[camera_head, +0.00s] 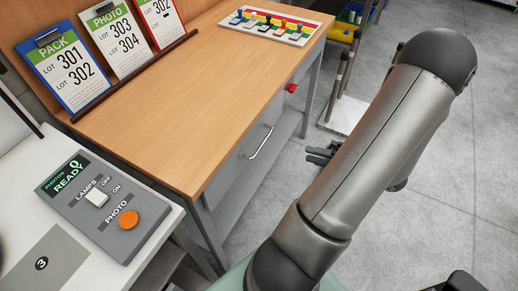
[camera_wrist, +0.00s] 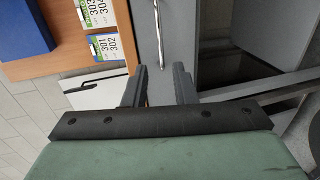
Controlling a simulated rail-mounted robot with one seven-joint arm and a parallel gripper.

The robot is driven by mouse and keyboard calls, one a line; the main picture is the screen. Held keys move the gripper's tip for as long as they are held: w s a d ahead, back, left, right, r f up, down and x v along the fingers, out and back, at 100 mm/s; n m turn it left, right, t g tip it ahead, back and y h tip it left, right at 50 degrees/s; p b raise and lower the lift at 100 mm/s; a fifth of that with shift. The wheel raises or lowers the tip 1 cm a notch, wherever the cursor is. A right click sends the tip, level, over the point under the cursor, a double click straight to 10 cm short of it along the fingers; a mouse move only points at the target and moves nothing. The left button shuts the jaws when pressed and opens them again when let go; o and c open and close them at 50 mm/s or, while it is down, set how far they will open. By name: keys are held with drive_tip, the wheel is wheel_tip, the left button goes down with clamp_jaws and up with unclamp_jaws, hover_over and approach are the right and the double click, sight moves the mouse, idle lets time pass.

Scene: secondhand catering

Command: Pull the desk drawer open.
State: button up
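The desk drawer (camera_head: 247,166) is a grey front under the wooden desk top and looks shut. Its metal bar handle (camera_head: 260,142) shows in the head view; the handle also shows in the wrist view (camera_wrist: 158,32), running up the picture from the gap between my fingertips. My gripper (camera_head: 318,154) is right of the handle in the head view, apart from it, partly hidden behind my arm. In the wrist view my gripper (camera_wrist: 160,68) is open, with one dark finger on each side of the handle's line and nothing held.
The wooden desk top (camera_head: 190,90) carries lot cards (camera_head: 62,67) on a rack and a board of coloured pieces (camera_head: 270,26). A control box (camera_head: 103,205) stands on a white table at left. A red knob (camera_head: 291,88) sits beyond the handle. Grey floor at right is open.

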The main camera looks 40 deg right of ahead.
sight(264, 141)
drive_tip(key=x, duration=1.6)
drive_tip(key=shift+w+a+p, duration=0.25)
drive_tip(key=shift+w+p, duration=0.05)
drive_tip(key=shift+w, duration=0.05)
clamp_jaws()
